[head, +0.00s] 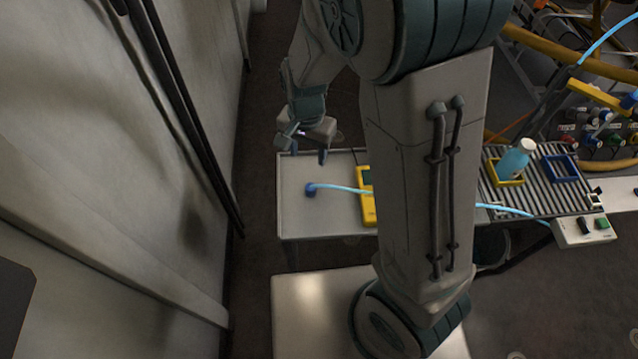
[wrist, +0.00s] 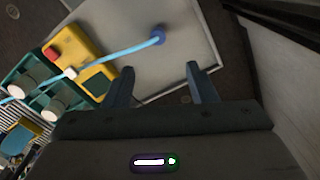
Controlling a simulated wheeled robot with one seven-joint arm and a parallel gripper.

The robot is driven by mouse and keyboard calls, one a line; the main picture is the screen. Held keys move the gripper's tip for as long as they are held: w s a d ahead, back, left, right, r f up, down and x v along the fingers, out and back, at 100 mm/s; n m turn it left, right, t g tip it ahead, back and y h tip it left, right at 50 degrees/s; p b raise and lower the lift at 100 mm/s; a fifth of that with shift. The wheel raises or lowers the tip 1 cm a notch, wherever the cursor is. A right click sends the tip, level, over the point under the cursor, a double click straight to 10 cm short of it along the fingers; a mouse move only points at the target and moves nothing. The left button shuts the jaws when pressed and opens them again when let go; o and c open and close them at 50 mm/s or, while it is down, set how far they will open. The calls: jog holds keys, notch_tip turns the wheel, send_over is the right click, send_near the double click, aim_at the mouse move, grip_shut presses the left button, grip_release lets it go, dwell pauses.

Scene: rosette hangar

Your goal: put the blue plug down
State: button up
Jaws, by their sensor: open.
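The blue plug (head: 310,189) lies on the bare left end of the grey table (head: 300,222), with a light blue cable (head: 340,188) running right from it. In the wrist view the plug (wrist: 157,35) rests on the tabletop, beyond my fingertips and apart from them. My gripper (head: 308,152) is open and empty, above the table's back left corner. Its two blue fingers show in the wrist view (wrist: 160,72) with nothing between them. My arm hides part of the cable and the middle of the table.
A yellow device (head: 367,208) stands right of the plug, under the cable. Farther right are a ribbed surface with a light blue bottle (head: 515,160), a blue square frame (head: 562,168) and a white switch box (head: 583,230). A wall (head: 130,130) rises on the left.

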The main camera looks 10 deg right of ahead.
aim_at(310, 187)
notch_tip(310, 187, down, 14)
jog(key=shift+s+d+r+b, duration=0.1)
jog(key=shift+d+b, duration=0.05)
jog(key=shift+b, duration=0.95)
grip_shut()
jog(key=shift+r, duration=0.1)
